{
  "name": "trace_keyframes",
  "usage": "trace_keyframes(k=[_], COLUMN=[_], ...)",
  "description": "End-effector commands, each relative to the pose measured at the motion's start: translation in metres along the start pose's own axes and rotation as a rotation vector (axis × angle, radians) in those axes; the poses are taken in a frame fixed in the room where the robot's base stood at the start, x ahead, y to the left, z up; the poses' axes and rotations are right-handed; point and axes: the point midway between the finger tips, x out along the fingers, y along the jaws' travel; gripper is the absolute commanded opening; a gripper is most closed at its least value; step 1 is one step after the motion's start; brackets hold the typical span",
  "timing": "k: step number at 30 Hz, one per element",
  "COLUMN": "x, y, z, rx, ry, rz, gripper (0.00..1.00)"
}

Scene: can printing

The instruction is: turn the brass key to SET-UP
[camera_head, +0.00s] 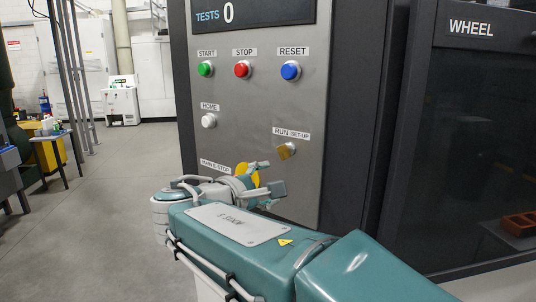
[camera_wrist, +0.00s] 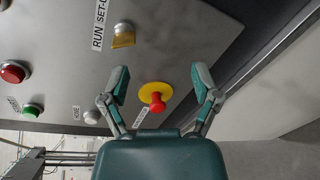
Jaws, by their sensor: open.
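The brass key (camera_head: 287,151) sits in its switch on the grey panel, under the RUN and SET-UP labels. In the head view its flat bow looks tilted; I cannot tell exactly which label it points to. In the wrist view the brass key (camera_wrist: 123,40) is at the upper left, beyond my left finger. My gripper (camera_wrist: 160,82) is open and empty, its fingers spread either side of the red E-stop button in the picture. In the head view my gripper (camera_head: 266,178) is below and left of the key, apart from it.
The red E-stop button (camera_wrist: 157,105) on its yellow plate is near my gripper; my arm partly hides the yellow plate (camera_head: 246,173) in the head view. Open floor lies left.

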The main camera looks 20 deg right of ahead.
Motion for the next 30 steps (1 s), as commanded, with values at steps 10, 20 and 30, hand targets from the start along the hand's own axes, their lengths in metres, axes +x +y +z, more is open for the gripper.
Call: trace_keyframes(k=[10,20,30], x=[0.008,0.065,0.099], y=[0.034,0.042,0.046], z=[-0.007,-0.006,-0.004], rx=[-0.057,-0.056,-0.056], ry=[-0.056,-0.057,-0.053], rz=[0.129,0.128,0.129], gripper=[0.80,0.80,0.80])
